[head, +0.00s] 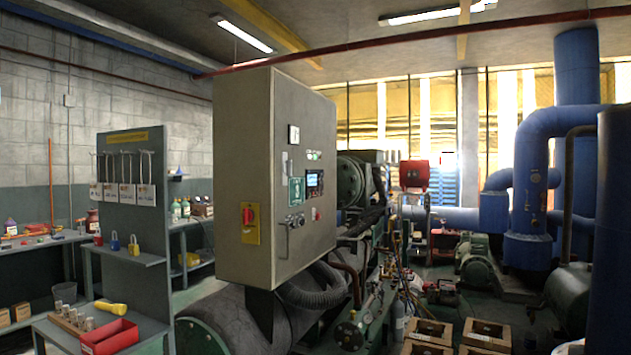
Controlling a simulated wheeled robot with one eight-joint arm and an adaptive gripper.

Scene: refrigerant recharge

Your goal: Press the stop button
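A grey control cabinet (243,130) stands in the middle of the head view. Its right-hand face carries a small lit screen (314,180), a green label (296,191) and small switches (292,221). A small red spot (316,214), perhaps a button, sits below the screen. A red knob on a yellow plate (250,223) is on the cabinet's left-hand face. I cannot read a label that tells which red control is the stop button. My gripper is not in view.
Machinery with hoses (375,300) stands behind and right of the cabinet, and a large dark tank (225,315) lies beneath it. Wooden crates (487,335) are on the floor at lower right. Blue pipes (545,125) rise at right. A grey tool stand (135,225) with a red tray (110,337) is at left.

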